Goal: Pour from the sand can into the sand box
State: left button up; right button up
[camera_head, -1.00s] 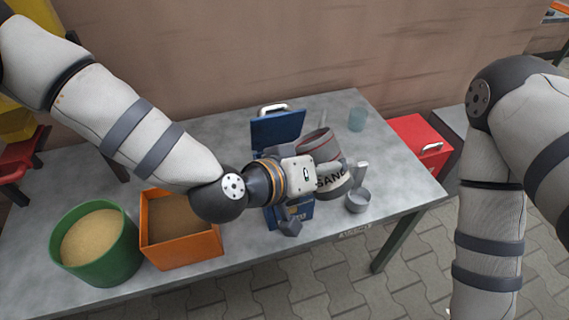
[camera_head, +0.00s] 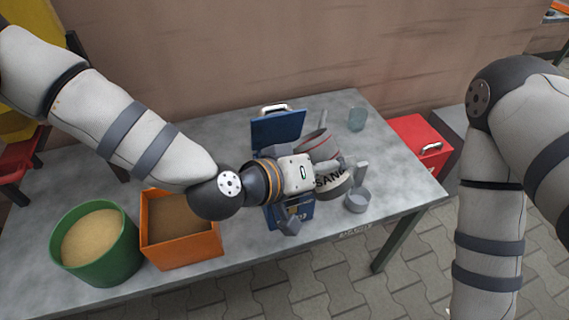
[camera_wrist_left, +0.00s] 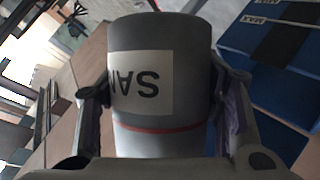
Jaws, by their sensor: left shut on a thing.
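The sand can (camera_head: 332,184), a grey cylinder with a white SAND label and a red band, is in my left gripper (camera_head: 326,170). It looks tilted over the table. In the left wrist view the can (camera_wrist_left: 160,70) sits between both fingers (camera_wrist_left: 162,112), its label upside down. The blue box (camera_head: 277,127) with its lid raised stands behind and below my left wrist, which hides much of it. Its blue surface with MAX lettering (camera_wrist_left: 270,62) shows in the left wrist view. I cannot see sand leaving the can. My right gripper is out of view.
An orange box (camera_head: 181,250) and a green tub (camera_head: 108,262), both holding sand, stand at left. A small grey scoop (camera_head: 358,201) is right of the can, near the front edge. A red case (camera_head: 420,142) is beyond the table (camera_head: 395,165).

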pick_arm(q)
jog(key=shift+f+n+g+h, duration=0.2)
jog(key=shift+n+g+h, duration=0.1)
jog(key=shift+n, duration=0.1)
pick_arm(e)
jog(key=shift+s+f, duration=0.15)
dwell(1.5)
pick_arm(q)
jog(key=shift+f+n+h+b, duration=0.15)
jog(key=shift+n+h+b, duration=0.15)
jog(key=shift+b, duration=0.2)
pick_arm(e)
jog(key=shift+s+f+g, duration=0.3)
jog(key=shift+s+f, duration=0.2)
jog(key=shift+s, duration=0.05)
pick_arm(q)
jog(key=shift+r+n+g+h+b, duration=0.3)
jog(key=shift+r+n+b, duration=0.2)
jog(key=shift+r+b, duration=0.05)
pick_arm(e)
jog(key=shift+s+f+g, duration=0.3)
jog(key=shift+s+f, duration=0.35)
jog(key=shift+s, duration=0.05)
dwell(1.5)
